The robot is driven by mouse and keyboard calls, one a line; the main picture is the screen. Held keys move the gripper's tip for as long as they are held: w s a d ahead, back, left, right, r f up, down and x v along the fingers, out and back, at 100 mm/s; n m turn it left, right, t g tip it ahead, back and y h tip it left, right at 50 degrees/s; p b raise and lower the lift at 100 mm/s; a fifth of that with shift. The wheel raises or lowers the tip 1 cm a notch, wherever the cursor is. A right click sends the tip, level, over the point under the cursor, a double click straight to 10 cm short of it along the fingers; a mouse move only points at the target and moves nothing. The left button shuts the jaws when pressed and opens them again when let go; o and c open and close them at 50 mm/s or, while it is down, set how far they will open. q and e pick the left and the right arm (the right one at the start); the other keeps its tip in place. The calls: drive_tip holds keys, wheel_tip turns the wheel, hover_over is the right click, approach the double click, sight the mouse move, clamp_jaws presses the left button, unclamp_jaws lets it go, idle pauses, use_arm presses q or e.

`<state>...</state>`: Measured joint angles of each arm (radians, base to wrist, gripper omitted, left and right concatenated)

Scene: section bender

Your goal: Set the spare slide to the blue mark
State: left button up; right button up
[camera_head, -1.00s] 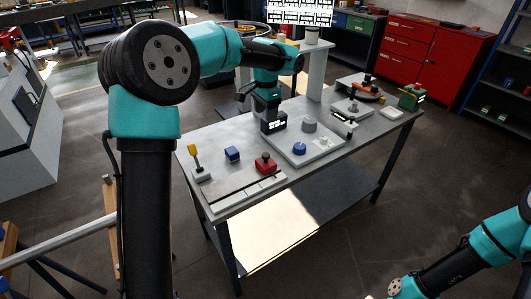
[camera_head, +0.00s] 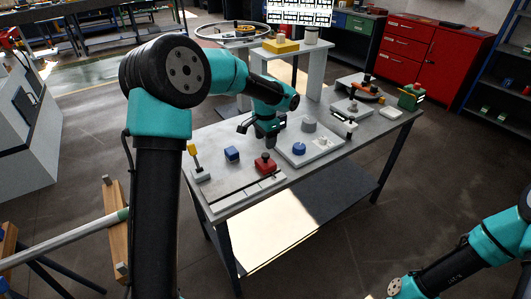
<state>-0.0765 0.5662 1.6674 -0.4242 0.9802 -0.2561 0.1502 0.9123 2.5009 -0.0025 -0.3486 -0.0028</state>
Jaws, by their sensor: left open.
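A red block with a dark knob (camera_head: 265,164) sits at the back edge of a pale strip (camera_head: 240,196) along the table's front. I cannot tell for certain whether it is the spare slide, and I make out no blue mark. A small blue block (camera_head: 232,153) and a yellow-topped lever (camera_head: 193,158) stand to its left. My left gripper (camera_head: 257,138) is open and empty, with fingers spread, above the table behind the red block and apart from it. My right arm enters at lower right; its gripper is out of view.
The grey table (camera_head: 215,135) also holds a pale plate (camera_head: 325,143) with a blue knob (camera_head: 299,148) and a grey cylinder (camera_head: 309,125). A raised shelf (camera_head: 316,70) carries a yellow block (camera_head: 281,46). A green box (camera_head: 411,97) stands at the right end.

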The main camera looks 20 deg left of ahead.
sight(266, 154)
use_arm(q)
wheel_tip(266, 154, down, 7)
drive_tip(key=shift+r, duration=0.15)
drive_tip(key=shift+c, duration=0.3)
clamp_jaws()
idle(0.4)
